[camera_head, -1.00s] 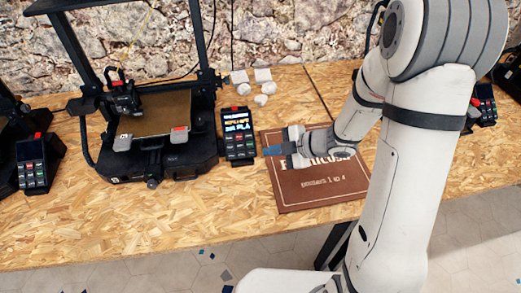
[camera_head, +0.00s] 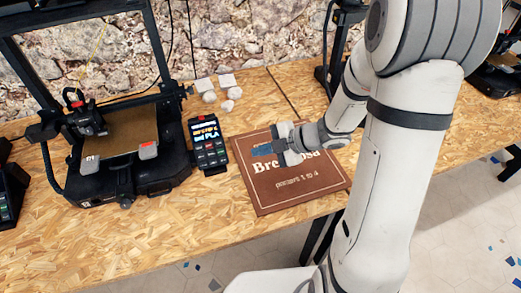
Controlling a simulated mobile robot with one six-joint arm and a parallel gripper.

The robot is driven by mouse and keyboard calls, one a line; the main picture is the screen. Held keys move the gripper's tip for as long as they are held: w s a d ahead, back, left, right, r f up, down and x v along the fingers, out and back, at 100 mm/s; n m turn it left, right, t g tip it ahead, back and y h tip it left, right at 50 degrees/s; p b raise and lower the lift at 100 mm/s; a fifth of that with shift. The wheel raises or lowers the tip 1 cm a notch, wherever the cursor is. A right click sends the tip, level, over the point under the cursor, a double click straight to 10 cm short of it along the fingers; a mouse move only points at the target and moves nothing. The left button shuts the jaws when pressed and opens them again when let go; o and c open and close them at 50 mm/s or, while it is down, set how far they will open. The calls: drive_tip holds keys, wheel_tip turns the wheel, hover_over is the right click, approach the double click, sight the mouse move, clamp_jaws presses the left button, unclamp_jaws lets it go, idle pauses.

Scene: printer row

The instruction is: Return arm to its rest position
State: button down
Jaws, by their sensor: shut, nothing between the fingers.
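My gripper (camera_head: 262,150) is at the end of my white and grey arm in the head view. It is shut and empty, with its blue fingertips pointing left. It is in front of the upper part of a brown sign (camera_head: 300,185) on the wooden table and covers part of the sign's lettering. I cannot tell how high it is above the sign. My arm hides part of the table to the right.
A black 3D printer (camera_head: 125,185) with a brown bed stands at left. A black control panel with a lit screen (camera_head: 208,148) is beside it. Several small white objects (camera_head: 228,106) lie behind the panel. The wooden table's (camera_head: 150,240) front strip is clear. Another printer (camera_head: 498,75) stands at far right.

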idle(0.3)
drive_tip(key=w+d+r+m+t+h, duration=0.6)
drive_tip(key=w+d+m, duration=0.1)
drive_tip(key=s+d+r+m+h+p, duration=0.1)
drive_tip(key=s+d+r+m+h, duration=0.4)
drive_tip(key=d+m, duration=0.3)
drive_tip(key=s+a+r+m+g, duration=0.1)
drive_tip(key=s+a+m+g, duration=0.1)
drive_tip(key=s, duration=0.6)
drive_tip(key=s+a+r+m+g, duration=0.1)
drive_tip(key=s+a+m+g, duration=0.1)
drive_tip(key=s+m+g, duration=0.2)
drive_tip(key=s+m, duration=0.3)
drive_tip(key=s, duration=0.1)
drive_tip(key=shift+s+g, duration=0.4)
drive_tip(key=shift+a, duration=0.15)
